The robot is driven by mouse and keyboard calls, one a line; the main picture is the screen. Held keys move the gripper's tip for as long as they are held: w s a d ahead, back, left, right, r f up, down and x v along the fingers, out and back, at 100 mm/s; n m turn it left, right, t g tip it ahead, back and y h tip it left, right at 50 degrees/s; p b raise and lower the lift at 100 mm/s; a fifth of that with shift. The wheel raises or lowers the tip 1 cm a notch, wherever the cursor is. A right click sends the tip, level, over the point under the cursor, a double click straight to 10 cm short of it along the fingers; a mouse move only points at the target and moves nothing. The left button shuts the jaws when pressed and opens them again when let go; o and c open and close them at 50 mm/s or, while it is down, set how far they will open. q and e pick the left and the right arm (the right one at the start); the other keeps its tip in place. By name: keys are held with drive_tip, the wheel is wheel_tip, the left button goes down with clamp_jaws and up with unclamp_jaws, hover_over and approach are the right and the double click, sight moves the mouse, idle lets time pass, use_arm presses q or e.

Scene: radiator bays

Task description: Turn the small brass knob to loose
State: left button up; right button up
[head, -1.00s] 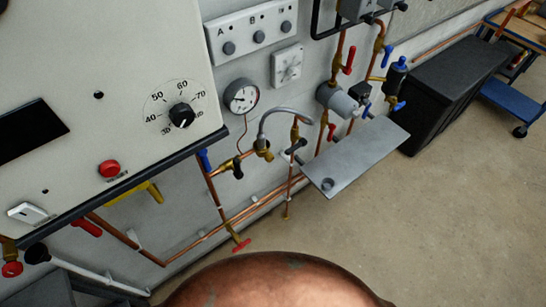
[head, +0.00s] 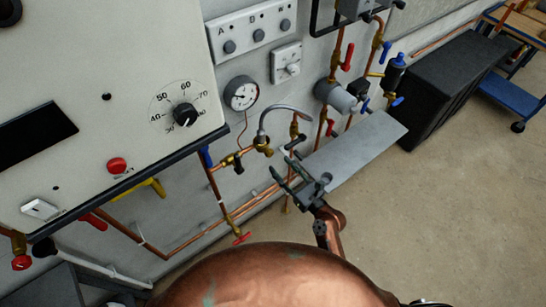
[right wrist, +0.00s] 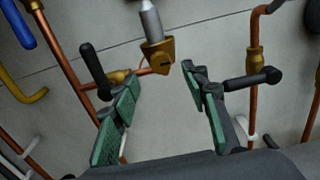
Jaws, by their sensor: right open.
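A small brass fitting (head: 263,146) sits on the wall pipework at the lower end of a silver bent hose (head: 285,108). In the right wrist view the brass piece (right wrist: 157,55) is flat-sided and lies just beyond and between the fingertips; I cannot tell whether it is the knob. My right gripper (head: 284,170) is open and empty, below and right of the fitting, apart from it. Its green-padded fingers (right wrist: 160,78) show in the right wrist view. A black lever (right wrist: 97,70) stands behind the left finger and another (right wrist: 254,79) beside the right. My left gripper is out of view.
A grey shelf plate (head: 360,150) lies close behind and right of my right gripper. A pressure gauge (head: 242,93) and a white boiler panel (head: 100,110) are to the left. Copper pipes with red and blue valves surround the fitting.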

sight(271, 155)
drive_tip(key=x, duration=0.4)
drive_tip(key=shift+w+a, duration=0.1)
drive_tip(key=shift+w, duration=0.05)
drive_tip(key=shift+w+a, duration=0.3)
drive_tip(key=shift+w, duration=0.2)
drive_tip(key=shift+w+a, duration=0.1)
use_arm(q)
drive_tip(key=shift+s+r, duration=0.1)
drive_tip(key=shift+s, duration=0.25)
use_arm(e)
clamp_jaws()
